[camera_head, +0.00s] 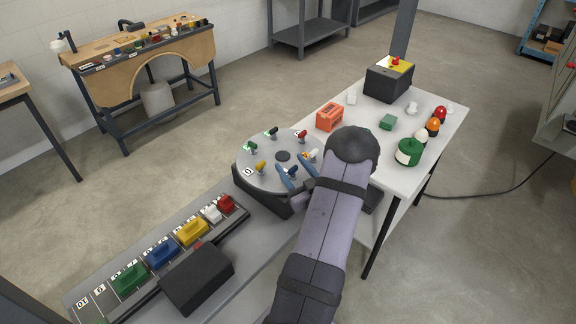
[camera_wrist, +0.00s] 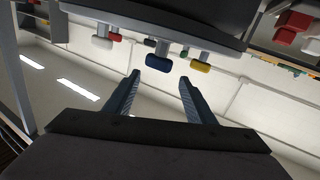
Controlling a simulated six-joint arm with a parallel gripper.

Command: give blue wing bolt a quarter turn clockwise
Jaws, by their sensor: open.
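The blue wing bolt (camera_head: 292,171) stands on the near side of a round grey turntable (camera_head: 283,181) in the head view. In the wrist view its blue head (camera_wrist: 159,63) appears just past the fingertips, centred between them. My gripper (camera_head: 291,163) is open, with one finger to each side of the bolt in the head view. It also shows in the wrist view (camera_wrist: 160,76), with nothing between the fingers. I cannot tell whether the fingertips reach around the bolt head. My arm hides part of the turntable's right side.
Yellow (camera_head: 260,167), green (camera_head: 251,148), red (camera_head: 302,136) and white (camera_head: 311,155) bolts stand around the turntable. A rack with coloured blocks (camera_head: 192,232) lies at front left. A white table (camera_head: 448,124) with an orange box (camera_head: 329,116) and green jar (camera_head: 409,152) is at right.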

